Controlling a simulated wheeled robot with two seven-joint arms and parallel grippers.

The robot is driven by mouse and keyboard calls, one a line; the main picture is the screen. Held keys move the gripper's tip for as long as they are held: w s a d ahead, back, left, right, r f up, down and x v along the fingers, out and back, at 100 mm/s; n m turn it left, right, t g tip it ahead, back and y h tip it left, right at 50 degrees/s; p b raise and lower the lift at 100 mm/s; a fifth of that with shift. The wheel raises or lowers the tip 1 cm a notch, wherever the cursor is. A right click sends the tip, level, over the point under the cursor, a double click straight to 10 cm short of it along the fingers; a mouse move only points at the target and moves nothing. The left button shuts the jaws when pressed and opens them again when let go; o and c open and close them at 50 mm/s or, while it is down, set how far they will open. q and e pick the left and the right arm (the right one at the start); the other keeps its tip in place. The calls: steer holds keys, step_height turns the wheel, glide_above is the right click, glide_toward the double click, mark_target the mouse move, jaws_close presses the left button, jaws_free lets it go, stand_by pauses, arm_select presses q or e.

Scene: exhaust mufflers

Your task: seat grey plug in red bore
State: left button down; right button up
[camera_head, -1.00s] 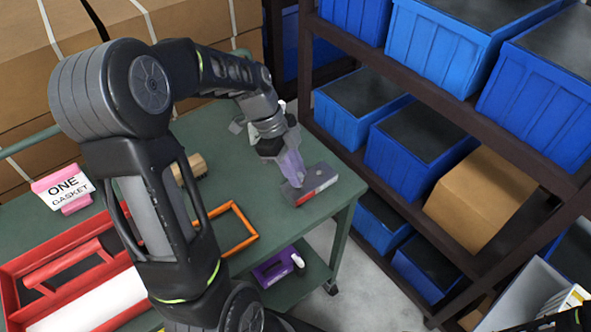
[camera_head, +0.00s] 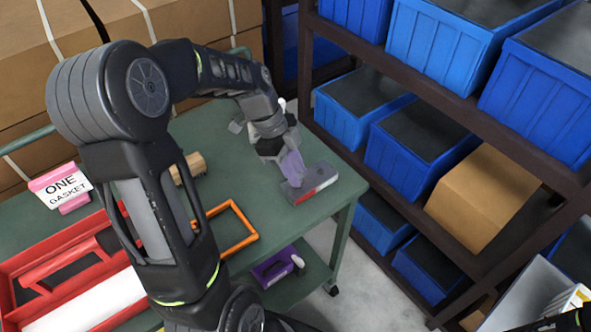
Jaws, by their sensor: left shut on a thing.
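My left gripper (camera_head: 293,169), with purple fingers, reaches down over a grey block (camera_head: 318,180) near the right end of the green table. The block has a red and white strip on its front side. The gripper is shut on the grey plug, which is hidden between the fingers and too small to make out. The fingertips are at the block's upper left part; I cannot tell whether the plug touches it. The red bore cannot be made out from here. My right gripper is not in view.
An orange frame (camera_head: 233,247), a small tan block (camera_head: 190,167) and a red tray (camera_head: 16,294) lie on the green table (camera_head: 225,165). A pink "ONE GASKET" sign (camera_head: 61,188) stands at left. A purple item (camera_head: 272,270) is on the lower shelf. A rack with blue bins (camera_head: 413,148) stands at right.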

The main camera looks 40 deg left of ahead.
arm_select(q)
steer(key=shift+f+b, duration=0.8)
steer(key=shift+f, duration=0.15)
steer(key=c, duration=1.2)
jaws_free()
steer(key=shift+o, duration=0.2)
steer(key=v, duration=0.7)
steer(key=shift+r+b, duration=0.3)
steer(key=shift+r, duration=0.1)
steer(key=shift+a+f, duration=0.1)
